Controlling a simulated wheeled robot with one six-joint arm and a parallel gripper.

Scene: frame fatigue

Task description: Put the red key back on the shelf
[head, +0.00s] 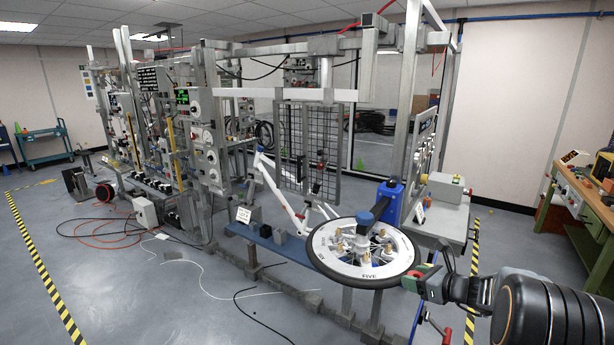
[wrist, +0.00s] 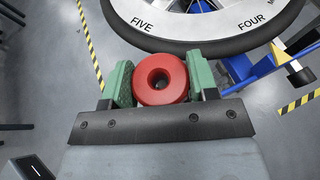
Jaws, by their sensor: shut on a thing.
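My gripper (head: 422,279) is at the right edge of the wheel in the head view. In the wrist view its green-padded jaws (wrist: 160,82) are shut on a red ring with a dark round hole, which I take to be the red key (wrist: 153,88). The ring sits between the pads, and any part of it below the jaws is hidden. In the head view only a small red patch shows at the fingers. I cannot tell which surface is the shelf.
A numbered wheel (head: 338,262) with a black tyre lies flat on a stand, close beside my gripper. A blue post (head: 389,203) rises behind it. A grey machine table (head: 446,216) stands behind right, and a green workbench (head: 566,212) far right. Open floor lies left.

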